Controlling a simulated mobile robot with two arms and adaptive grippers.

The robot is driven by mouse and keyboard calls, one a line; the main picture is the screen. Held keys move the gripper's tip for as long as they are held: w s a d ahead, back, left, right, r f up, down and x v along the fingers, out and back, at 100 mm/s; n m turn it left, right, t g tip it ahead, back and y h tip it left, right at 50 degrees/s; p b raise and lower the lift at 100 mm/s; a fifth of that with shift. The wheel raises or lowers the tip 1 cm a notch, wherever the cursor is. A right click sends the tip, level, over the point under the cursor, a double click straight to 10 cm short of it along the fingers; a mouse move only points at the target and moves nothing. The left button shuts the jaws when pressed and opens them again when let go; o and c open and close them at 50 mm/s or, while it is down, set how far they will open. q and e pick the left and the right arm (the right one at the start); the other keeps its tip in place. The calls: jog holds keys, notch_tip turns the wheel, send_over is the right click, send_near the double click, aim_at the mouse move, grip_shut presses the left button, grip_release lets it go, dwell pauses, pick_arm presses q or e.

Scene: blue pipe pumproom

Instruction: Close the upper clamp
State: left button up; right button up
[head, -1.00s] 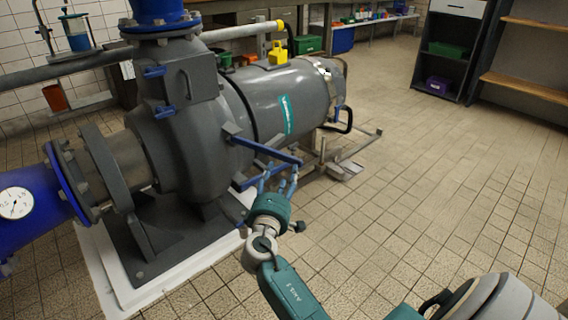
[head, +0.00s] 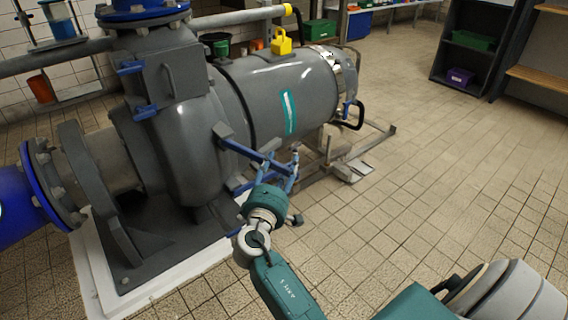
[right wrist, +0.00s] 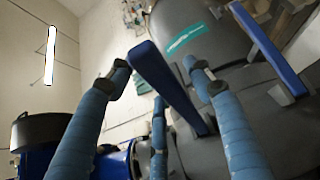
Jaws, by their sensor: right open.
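The upper clamp (head: 240,147) shows as a long blue bar sticking out from the grey pump's side, slanting down toward my right gripper (head: 279,161). A second blue bar (head: 243,187) sits just below it. My right gripper is open, with its blue fingers around the outer end of the upper bar. In the right wrist view a blue bar (right wrist: 172,88) runs between the open fingers (right wrist: 156,68), apart from both tips. Another blue bar (right wrist: 268,50) is at upper right there. Whether any finger touches the bar cannot be told. My left gripper is not in view.
The grey pump (head: 185,140) stands on a white plinth (head: 88,262) and fills the left. The tiled floor (head: 430,190) to the right is clear.

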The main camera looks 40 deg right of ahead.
grip_shut()
